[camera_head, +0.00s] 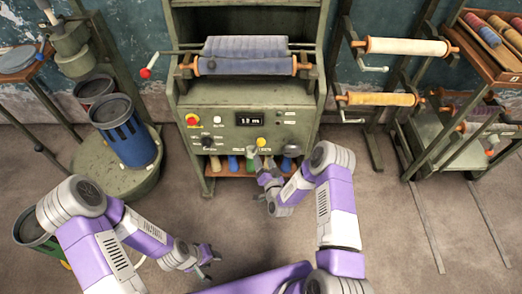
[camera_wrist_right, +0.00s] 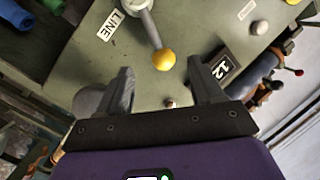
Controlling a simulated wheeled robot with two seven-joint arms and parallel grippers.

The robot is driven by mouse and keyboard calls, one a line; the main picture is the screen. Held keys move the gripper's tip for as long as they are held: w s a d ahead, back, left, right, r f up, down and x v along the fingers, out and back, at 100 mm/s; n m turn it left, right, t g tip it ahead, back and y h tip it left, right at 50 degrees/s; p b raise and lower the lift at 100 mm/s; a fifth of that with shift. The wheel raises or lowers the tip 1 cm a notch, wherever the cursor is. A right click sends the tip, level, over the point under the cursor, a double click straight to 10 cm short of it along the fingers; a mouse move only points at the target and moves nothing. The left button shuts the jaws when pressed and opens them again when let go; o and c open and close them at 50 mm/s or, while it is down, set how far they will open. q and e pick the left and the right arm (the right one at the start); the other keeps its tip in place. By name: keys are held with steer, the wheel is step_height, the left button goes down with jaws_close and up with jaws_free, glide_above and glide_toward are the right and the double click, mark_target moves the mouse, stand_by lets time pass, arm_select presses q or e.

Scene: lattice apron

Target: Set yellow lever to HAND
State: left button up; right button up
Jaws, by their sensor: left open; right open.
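The yellow lever's ball knob (camera_head: 261,142) shows on the green machine's front panel, right of centre. In the right wrist view the yellow knob (camera_wrist_right: 164,60) ends a grey lever arm that runs up to a pivot at the top edge. In the head view my right gripper (camera_head: 258,166) is just below the panel. My left gripper (camera_head: 208,264) is open, low over the floor.
The panel (camera_head: 295,132) also carries a red button (camera_head: 192,119), a dark selector knob (camera_head: 206,142) and a digital display (camera_head: 249,119). A shelf with coloured items is beneath. A blue bin (camera_head: 128,140) stands left, a roller rack (camera_head: 400,97) right.

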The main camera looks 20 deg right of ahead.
mark_target(261, 145)
steer(key=shift+m+t+h, duration=0.3)
steer(key=shift+t, duration=0.2)
steer(key=w, duration=0.2)
steer(key=w+b, duration=0.1)
steer(key=w, duration=0.2)
steer(key=w+d+b, duration=0.1)
steer(key=w, duration=0.2)
steer(key=shift+w+r, duration=0.15)
steer(key=shift+r, duration=0.2)
jaws_close()
